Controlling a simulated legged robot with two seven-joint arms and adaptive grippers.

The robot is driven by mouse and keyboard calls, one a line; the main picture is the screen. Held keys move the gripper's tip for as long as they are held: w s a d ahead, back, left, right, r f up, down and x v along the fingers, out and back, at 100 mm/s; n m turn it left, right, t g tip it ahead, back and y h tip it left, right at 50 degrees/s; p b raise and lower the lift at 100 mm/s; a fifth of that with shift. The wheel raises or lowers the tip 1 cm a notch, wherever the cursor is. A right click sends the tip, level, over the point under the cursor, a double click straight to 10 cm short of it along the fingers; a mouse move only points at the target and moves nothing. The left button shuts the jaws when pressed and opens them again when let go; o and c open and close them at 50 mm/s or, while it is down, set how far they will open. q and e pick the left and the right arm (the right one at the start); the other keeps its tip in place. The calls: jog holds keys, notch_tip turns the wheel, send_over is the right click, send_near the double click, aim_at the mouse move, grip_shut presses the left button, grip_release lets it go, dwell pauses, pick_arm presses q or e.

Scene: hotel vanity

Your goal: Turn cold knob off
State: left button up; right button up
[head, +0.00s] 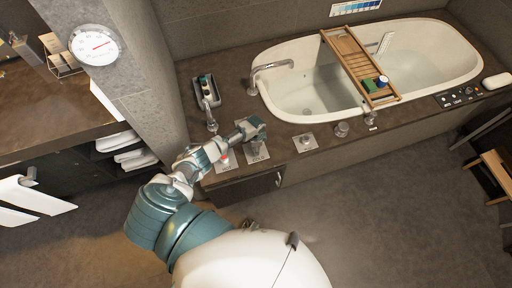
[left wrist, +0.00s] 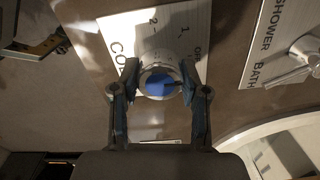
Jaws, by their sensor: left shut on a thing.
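The cold knob (left wrist: 158,82) is round with a blue cap and sits on a white label plate (left wrist: 120,38) with "CO", "1" and "2" readable. In the left wrist view, my left gripper (left wrist: 158,72) has one finger on each side of the knob, closed on it. In the head view, my left gripper (head: 250,128) is above the plate (head: 258,154) at the front of the tub deck and mostly hides the knob. The knob's pointer is hard to read. My right gripper is not in view.
A red-marked knob (head: 224,160) is just left of the gripper. A shower/bath plate (left wrist: 262,42) with a lever (left wrist: 302,58) is beside the cold plate. The bathtub (head: 300,102) with a wooden caddy (head: 350,52) lies to the right. A faucet (head: 210,118) stands behind the gripper.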

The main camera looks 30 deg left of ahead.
pick_arm(q)
jog(key=o, duration=1.1)
jog(key=shift+s+a, duration=0.1)
jog(key=shift+a, duration=0.1)
jog(key=shift+o, duration=0.2)
notch_tip(320, 180, up, 12)
jog(key=shift+f, duration=0.15)
